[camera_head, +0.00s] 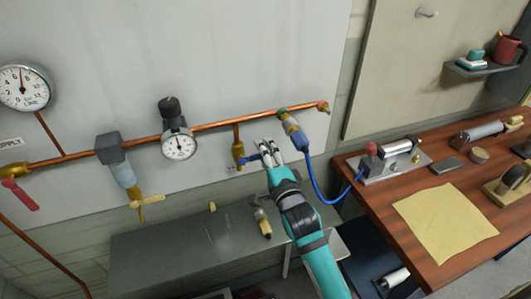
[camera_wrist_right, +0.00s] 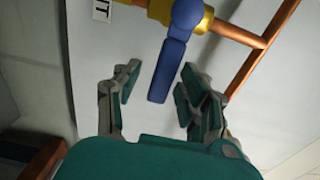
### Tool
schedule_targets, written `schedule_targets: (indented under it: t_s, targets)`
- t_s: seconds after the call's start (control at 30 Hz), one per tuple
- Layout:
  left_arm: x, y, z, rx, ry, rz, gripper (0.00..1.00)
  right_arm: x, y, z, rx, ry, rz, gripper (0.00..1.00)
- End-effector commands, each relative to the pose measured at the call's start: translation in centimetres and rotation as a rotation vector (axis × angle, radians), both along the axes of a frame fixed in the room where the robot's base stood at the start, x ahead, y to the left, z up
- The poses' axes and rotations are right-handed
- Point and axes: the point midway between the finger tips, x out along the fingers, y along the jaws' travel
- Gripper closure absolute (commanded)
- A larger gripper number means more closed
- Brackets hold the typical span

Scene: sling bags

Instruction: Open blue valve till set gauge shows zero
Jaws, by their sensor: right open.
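The blue valve handle (camera_head: 250,159) sits on a brass body (camera_head: 238,150) below the copper pipe. In the right wrist view the blue lever (camera_wrist_right: 172,68) hangs down, slightly tilted. My right gripper (camera_head: 268,148) is open at the valve. In the wrist view its fingers (camera_wrist_right: 158,86) stand apart on either side of the lever's lower end, with no clear contact. A small white gauge (camera_head: 179,147) hangs under a black-knobbed regulator; its needle is too small to read. Which gauge is the set gauge, I cannot tell for sure. My left gripper is out of view.
A larger line gauge (camera_head: 24,88) is at far left, above a red-handled valve (camera_head: 20,194). A filter with a yellow handle (camera_head: 148,201) hangs nearby. A blue hose (camera_head: 315,178) runs to the wooden bench (camera_head: 370,205) on the right. A grey ledge (camera_head: 150,250) lies below.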

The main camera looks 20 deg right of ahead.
Motion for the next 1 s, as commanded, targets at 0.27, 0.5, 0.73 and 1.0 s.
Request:
schedule_targets:
  t_s: [0.27, 0.5, 0.73, 1.0]
  targets:
    - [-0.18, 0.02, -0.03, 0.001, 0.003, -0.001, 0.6, -0.03, 0.0, 0.02, -0.001, 0.0, 0.0, 0.84]
    - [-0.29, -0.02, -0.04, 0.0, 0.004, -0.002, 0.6, -0.05, 0.0, 0.0, 0.0, 0.0, 0.0, 1.0]
    - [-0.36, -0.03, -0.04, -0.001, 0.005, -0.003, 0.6, -0.06, 0.01, -0.07, -0.001, 0.002, 0.0, 1.0]
    - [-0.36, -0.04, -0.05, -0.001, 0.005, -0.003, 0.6, -0.12, 0.03, -0.27, -0.001, 0.006, 0.0, 1.0]
